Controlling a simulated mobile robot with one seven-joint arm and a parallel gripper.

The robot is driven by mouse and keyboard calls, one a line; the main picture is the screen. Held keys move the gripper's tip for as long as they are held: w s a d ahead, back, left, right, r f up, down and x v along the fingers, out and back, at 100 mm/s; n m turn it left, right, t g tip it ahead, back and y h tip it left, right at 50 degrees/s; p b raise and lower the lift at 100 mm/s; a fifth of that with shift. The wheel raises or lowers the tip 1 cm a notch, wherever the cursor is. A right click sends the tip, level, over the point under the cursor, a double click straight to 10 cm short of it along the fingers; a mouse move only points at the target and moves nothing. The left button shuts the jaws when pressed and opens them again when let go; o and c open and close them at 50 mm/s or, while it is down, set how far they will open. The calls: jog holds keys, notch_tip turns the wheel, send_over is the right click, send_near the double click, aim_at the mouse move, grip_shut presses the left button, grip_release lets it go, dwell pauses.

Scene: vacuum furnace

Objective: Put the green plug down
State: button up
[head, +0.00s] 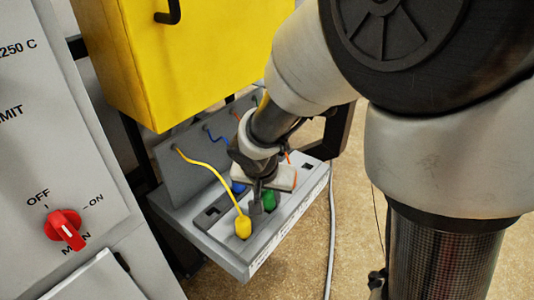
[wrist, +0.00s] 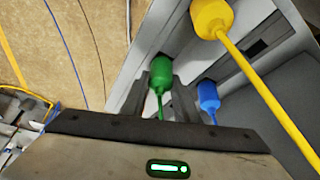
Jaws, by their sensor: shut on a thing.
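The green plug (head: 269,200) is at my gripper, over the grey socket panel (head: 200,235). In the wrist view the green plug (wrist: 160,72) sits between the two dark fingers of my gripper (wrist: 159,92), which is shut on it. Its green cord runs back toward the gripper body. In the head view my gripper (head: 262,196) points down at the panel, and one finger covers part of the plug. I cannot tell whether the plug touches the panel or is in a socket.
A yellow plug (head: 243,226) and a blue plug (head: 238,187) stand close by on the panel, with cords to its back plate (head: 190,160). Empty sockets show at left (head: 212,211) and right (head: 307,166). A yellow box (head: 190,60) hangs above; a red switch (head: 66,230) is at left.

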jog(key=shift+f+b, duration=0.25)
jog(key=shift+b, duration=0.2)
jog(key=shift+f, duration=0.1)
jog(key=o, duration=1.1)
jog(key=shift+c, duration=0.2)
